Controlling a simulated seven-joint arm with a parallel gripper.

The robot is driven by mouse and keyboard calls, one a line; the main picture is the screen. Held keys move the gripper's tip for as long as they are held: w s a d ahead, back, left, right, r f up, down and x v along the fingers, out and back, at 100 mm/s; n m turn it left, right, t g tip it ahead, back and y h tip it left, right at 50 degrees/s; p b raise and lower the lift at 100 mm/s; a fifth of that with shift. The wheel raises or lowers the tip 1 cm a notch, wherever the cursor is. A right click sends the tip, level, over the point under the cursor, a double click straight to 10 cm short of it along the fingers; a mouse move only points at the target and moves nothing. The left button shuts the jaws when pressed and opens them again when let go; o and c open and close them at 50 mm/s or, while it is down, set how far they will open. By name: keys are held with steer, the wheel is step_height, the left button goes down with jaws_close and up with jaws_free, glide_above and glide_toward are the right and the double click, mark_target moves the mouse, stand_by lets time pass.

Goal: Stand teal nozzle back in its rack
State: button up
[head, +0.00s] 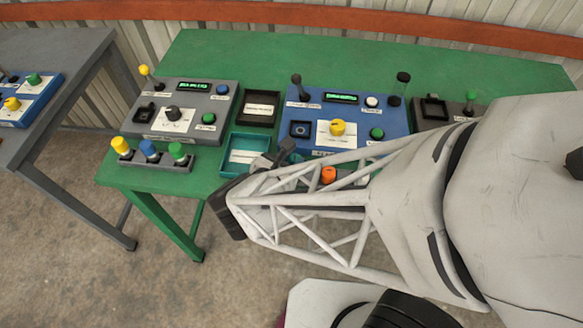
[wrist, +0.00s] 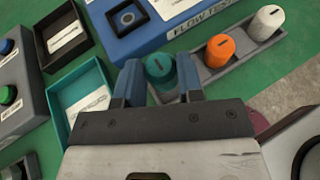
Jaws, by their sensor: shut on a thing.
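The teal nozzle (wrist: 160,68) is between the two fingers of my gripper (wrist: 159,78) in the wrist view, and the gripper is shut on it. It looks upright, with its slotted top showing. A grey rack (wrist: 205,80) holds an orange nozzle (wrist: 220,47) and a white nozzle (wrist: 267,22). The teal nozzle is at the left end of this rack, in line with the other two. Its lower end is hidden, so I cannot tell whether it is seated. In the head view my arm covers much of the rack, and the orange nozzle (head: 328,175) shows beside it.
A blue control box (head: 350,117) stands behind the rack. A teal tray (head: 228,155) and a black tray (head: 258,108) lie left of it. A grey box (head: 180,110) and another rack (head: 148,160) with yellow, blue and green nozzles stand further left on the green table (head: 290,55).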

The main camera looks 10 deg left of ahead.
steer(key=shift+f, duration=1.65)
steer(key=shift+f, duration=0.1)
steer(key=o, duration=0.9)
steer(key=shift+s, duration=0.15)
steer(key=v, duration=1.2)
